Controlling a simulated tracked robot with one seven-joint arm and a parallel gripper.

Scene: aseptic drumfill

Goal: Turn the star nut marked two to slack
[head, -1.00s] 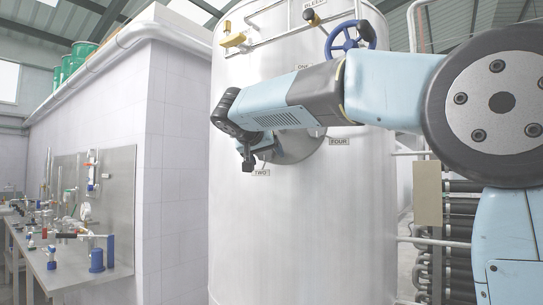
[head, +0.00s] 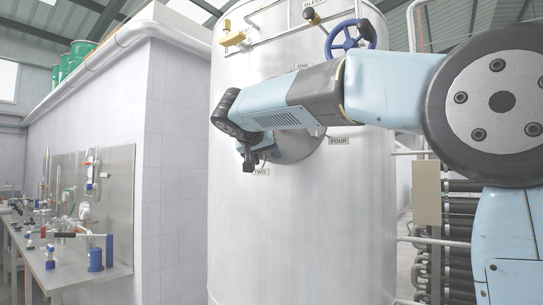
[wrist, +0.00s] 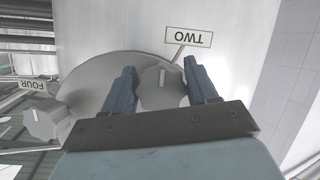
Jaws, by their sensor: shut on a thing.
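The star nut marked two (wrist: 162,90) is a pale grey lobed knob at the edge of a round grey cover (wrist: 95,92) in the wrist view. Its white TWO label (wrist: 188,37) stands beside it, upside down there. My gripper (wrist: 160,66) has one dark blue finger on each side of the nut and is shut on it. In the head view my gripper (head: 248,160) is at the tank's front, just above the TWO label (head: 261,172). The nut is hidden there behind the gripper and wrist.
Another star nut (wrist: 46,122) with a FOUR label (wrist: 22,92) sits on the cover's rim. The steel tank (head: 300,235) fills the middle of the head view, with a blue handwheel (head: 350,38) above. A workbench (head: 75,272) with fittings stands at the left.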

